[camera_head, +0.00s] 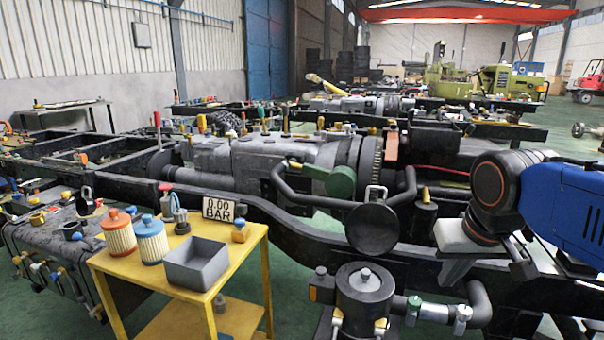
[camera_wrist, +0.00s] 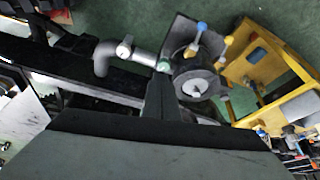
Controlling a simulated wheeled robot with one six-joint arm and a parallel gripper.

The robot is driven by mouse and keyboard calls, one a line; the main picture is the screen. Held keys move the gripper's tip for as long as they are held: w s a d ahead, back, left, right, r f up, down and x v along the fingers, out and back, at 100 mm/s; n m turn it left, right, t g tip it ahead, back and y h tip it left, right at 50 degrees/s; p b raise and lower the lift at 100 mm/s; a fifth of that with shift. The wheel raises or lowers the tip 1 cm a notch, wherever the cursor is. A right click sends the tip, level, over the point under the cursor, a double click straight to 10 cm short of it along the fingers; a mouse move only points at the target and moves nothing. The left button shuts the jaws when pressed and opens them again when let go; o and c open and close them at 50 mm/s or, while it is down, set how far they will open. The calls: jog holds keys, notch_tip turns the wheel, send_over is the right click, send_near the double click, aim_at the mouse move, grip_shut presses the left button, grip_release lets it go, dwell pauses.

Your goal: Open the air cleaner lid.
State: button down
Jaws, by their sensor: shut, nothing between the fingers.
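A dark round canister (camera_head: 367,305), which looks like the air cleaner, stands in the front middle of the head view. Clips with coloured ends (camera_wrist: 228,42) are around the canister. My gripper (camera_head: 446,283) hangs from my blue arm, right of and above the canister, apart from the lid. It is shut and empty. In the wrist view, a dark narrow part of it (camera_wrist: 163,88) points beside the canister; the fingertips are hard to make out.
A pipe with clamps (camera_head: 435,311) leaves the canister to the right, below my gripper. A black disc with a handle (camera_head: 372,229) stands upright behind the canister. A yellow cart (camera_head: 140,272) at left carries two filters (camera_head: 152,240) and a grey bin (camera_head: 196,265).

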jog(key=c, duration=2.4)
grip_release()
jog(key=shift+n, duration=0.4)
jog(key=s+f, duration=0.2)
jog(key=f, duration=0.1)
jog(key=s+f, duration=0.6)
jog(key=shift+s+d+f, duration=0.25)
jog(key=shift+d+f, duration=0.05)
jog(key=shift+d, duration=0.1)
jog(key=shift+c, duration=0.2)
jog(key=o, duration=0.5)
jog(key=shift+s+f, duration=0.1)
jog(key=shift+f, duration=0.1)
jog(key=shift+o, duration=0.4)
jog(key=shift+w+a+r+m+y, duration=0.1)
jog(key=shift+w+a+m+y, duration=0.3)
jog(key=shift+m, duration=0.2)
jog(key=m+t+y, duration=0.1)
jog(key=m+y, duration=1.6)
jog(key=m, duration=0.4)
send_near(381, 188)
jog(key=x, duration=1)
jog(key=shift+w, duration=0.25)
jog(key=shift+c, duration=0.3)
